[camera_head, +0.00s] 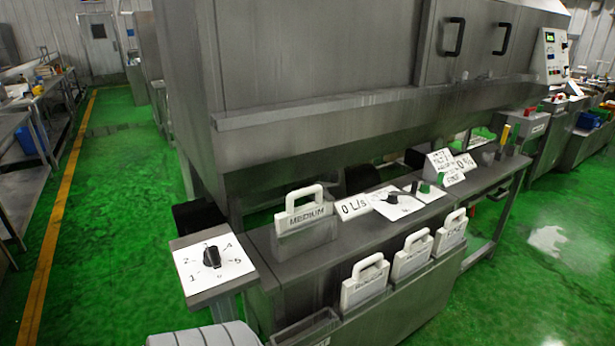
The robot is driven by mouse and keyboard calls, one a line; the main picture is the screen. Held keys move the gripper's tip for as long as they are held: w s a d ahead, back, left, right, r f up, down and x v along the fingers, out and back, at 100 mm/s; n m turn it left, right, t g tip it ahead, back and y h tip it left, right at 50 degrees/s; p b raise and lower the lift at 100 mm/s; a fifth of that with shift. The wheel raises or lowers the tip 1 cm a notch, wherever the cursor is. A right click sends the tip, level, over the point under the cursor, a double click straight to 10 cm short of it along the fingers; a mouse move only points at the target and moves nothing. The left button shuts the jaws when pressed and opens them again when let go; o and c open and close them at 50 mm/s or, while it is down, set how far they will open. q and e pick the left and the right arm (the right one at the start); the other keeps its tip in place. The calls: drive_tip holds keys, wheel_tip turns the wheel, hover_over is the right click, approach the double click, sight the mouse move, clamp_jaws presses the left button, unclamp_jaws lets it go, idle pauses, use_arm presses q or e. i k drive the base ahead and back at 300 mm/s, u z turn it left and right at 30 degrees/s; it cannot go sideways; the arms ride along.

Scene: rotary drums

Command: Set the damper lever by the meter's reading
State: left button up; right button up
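I cannot pick out the damper lever or the meter for certain. A card reading "0 L/s" (352,207) stands on the steel bench. Beside it is a white plate with a black knob (392,198) and a green button (424,188). Further right, a white sign (444,166) has small text I cannot fully read, next to a card that seems to read "0 %" (465,162). A yellow-tipped upright piece (505,134) stands at the bench's far right end. A numbered dial (212,258) with a black pointer knob is at the near left. Neither gripper is in view.
A handled block marked "MEDIUM" (305,211) sits in a holder on the bench. Several similar white blocks, such as this one (365,282), sit along the front. A big steel machine (300,60) rises behind. Green floor (130,200) is open at left.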

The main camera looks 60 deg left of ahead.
sight(393, 197)
drive_tip(key=u, duration=0.7)
drive_tip(key=i, duration=1.65)
